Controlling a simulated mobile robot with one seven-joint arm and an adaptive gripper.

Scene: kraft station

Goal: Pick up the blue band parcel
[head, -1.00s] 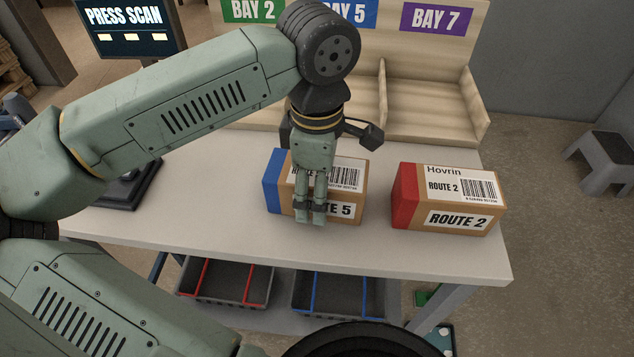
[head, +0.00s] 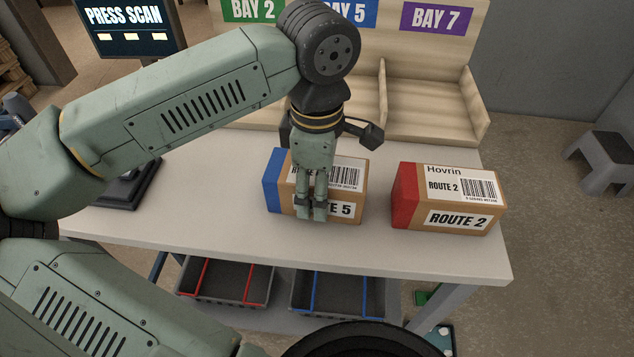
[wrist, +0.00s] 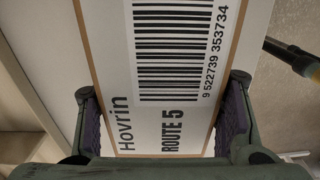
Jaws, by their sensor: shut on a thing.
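The blue band parcel (head: 348,194) is a brown box with a blue left end and a white "ROUTE 5" label. It sits on the light table, with my arm's end in front of part of it in the head view. My gripper (head: 311,210) is shut on this parcel. In the wrist view, its two fingers (wrist: 161,130) press on opposite sides of the parcel (wrist: 170,70), whose label reads "Hovrin" and "ROUTE 5". In the head view the parcel appears to rest on the table; a small gap under it cannot be ruled out.
A red band parcel (head: 447,198) marked "ROUTE 2" stands to the right with a gap between. A wooden bay rack (head: 430,110) stands behind. A "PRESS SCAN" screen (head: 126,25) is at the upper left. Bins with red (head: 227,283) and blue (head: 338,294) dividers are under the table (head: 420,253).

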